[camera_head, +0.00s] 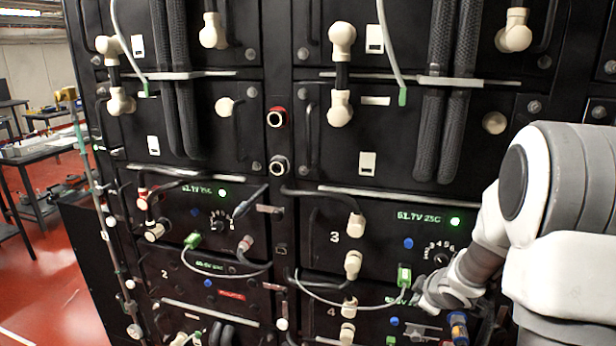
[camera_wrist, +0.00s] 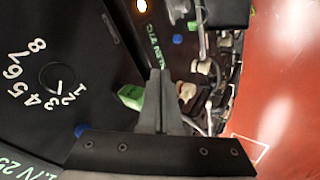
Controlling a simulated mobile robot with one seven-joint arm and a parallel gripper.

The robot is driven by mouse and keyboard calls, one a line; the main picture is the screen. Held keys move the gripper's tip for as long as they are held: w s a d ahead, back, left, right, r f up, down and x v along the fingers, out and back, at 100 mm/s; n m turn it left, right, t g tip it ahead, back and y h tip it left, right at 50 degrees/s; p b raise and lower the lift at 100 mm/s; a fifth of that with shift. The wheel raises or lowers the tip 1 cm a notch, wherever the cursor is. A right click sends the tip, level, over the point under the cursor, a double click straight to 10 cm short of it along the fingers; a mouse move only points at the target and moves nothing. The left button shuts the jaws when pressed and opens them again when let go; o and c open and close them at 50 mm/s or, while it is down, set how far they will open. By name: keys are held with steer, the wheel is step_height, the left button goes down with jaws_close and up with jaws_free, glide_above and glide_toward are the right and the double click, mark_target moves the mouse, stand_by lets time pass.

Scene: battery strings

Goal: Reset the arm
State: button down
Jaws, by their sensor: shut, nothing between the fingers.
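My arm (camera_head: 575,190), white and grey, reaches in from the right in the head view, in front of the black battery rack (camera_head: 330,215). Its wrist end bends down close to the lower right modules, and the fingers are hard to make out there. In the wrist view my gripper (camera_wrist: 160,76) has its two dark fingers together with nothing between them. A green connector (camera_wrist: 130,97) shows just left of the fingers, seemingly behind them. A numbered dial (camera_wrist: 58,78) is on the black panel further left, with a blue button (camera_wrist: 81,131) below it.
The rack's front has protruding beige connectors (camera_head: 353,265), a green plug (camera_head: 404,276) with a grey cable, and thick black hoses (camera_head: 447,100). A pole (camera_head: 100,205) stands at the rack's left. Red floor (camera_head: 65,290) and dark tables (camera_head: 40,152) lie beyond.

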steer(key=s+a+r+m+h, duration=0.1)
steer(key=s+r+m+h, duration=0.15)
steer(key=s+r, duration=0.4)
steer(key=s+a+r+m+h, duration=0.1)
steer(key=s+r+m, duration=0.3)
steer(key=r, duration=0.5)
steer(key=s+a+r+m+g+y, duration=0.1)
steer(key=s+a+m+y, duration=0.1)
steer(key=s+a, duration=0.3)
steer(key=s+a+r+m+g+y, duration=0.1)
steer(key=s+a, duration=0.4)
steer(key=s, duration=0.8)
steer(key=shift+a+r+m+y, duration=0.35)
steer(key=shift+r+m, duration=0.1)
steer(key=shift+m, duration=0.2)
